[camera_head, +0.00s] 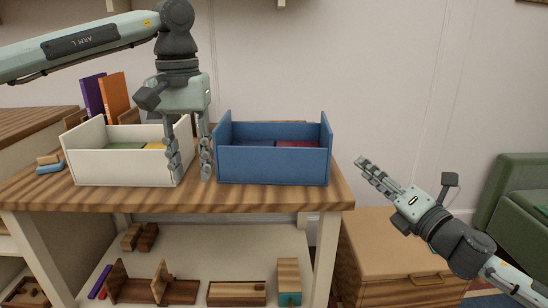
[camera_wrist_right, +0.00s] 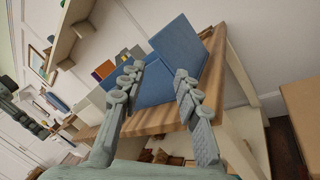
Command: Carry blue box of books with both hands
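The blue box (camera_head: 270,167) stands upright on the wooden table, with a dark blue book (camera_head: 252,142) and a red book (camera_head: 297,144) low inside. My left gripper (camera_head: 189,172) points down, open, near the gap between the white box and the blue box. Its right finger is close to the blue box's left end; I cannot tell whether they touch. My right gripper (camera_head: 362,164) is open and empty, apart from the blue box's right end, beyond the table edge. In the right wrist view the blue box (camera_wrist_right: 180,45) shows beyond and between the spread fingers (camera_wrist_right: 157,82).
A white box (camera_head: 122,168) with books stands left of the blue box. Purple (camera_head: 93,98) and orange (camera_head: 115,95) books stand behind it. A wooden cabinet (camera_head: 390,245) is at the right, beside a green sofa (camera_head: 510,200). Wooden items lie on the shelf (camera_head: 210,250) below.

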